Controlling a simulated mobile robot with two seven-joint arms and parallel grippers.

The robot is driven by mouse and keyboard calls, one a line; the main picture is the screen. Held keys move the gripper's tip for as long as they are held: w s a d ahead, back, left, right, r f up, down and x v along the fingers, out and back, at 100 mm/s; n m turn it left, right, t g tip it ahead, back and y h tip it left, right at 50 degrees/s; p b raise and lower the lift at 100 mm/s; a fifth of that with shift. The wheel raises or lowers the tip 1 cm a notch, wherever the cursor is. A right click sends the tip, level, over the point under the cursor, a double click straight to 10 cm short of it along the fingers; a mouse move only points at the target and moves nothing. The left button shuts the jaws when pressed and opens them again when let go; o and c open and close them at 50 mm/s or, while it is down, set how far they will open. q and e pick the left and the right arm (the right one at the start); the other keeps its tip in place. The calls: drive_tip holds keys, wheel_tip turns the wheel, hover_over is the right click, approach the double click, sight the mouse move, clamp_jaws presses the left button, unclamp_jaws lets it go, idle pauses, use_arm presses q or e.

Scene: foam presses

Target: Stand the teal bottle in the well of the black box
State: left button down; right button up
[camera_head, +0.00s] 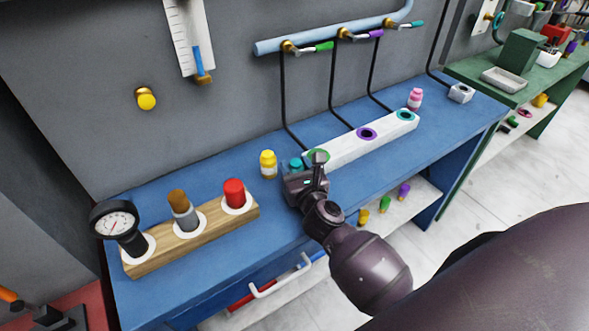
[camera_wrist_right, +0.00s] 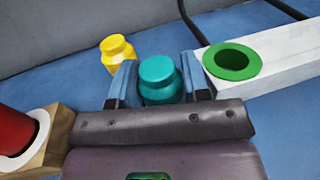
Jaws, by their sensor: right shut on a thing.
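The teal bottle (camera_wrist_right: 160,76) sits between the fingers of my right gripper (camera_wrist_right: 165,90), which is shut on it. In the head view the teal bottle (camera_head: 295,164) shows only in part behind my right gripper (camera_head: 302,172), over the blue bench beside the near end of the white block. I cannot tell whether its base touches the bench. I cannot make out a black box in either view. My left gripper is not in view.
The white block (camera_head: 340,150) has green, purple and teal rings. A yellow bottle (camera_head: 267,164) stands just left of the gripper, a pink bottle (camera_head: 415,99) behind the block. A wooden rack (camera_head: 195,240) stands at left. The blue bench (camera_head: 290,215) is clear in front.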

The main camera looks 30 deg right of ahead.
drive_tip(key=shift+r, duration=0.1)
drive_tip(key=shift+f, duration=0.25)
drive_tip(key=o, duration=0.9)
drive_tip(key=shift+o, duration=0.2)
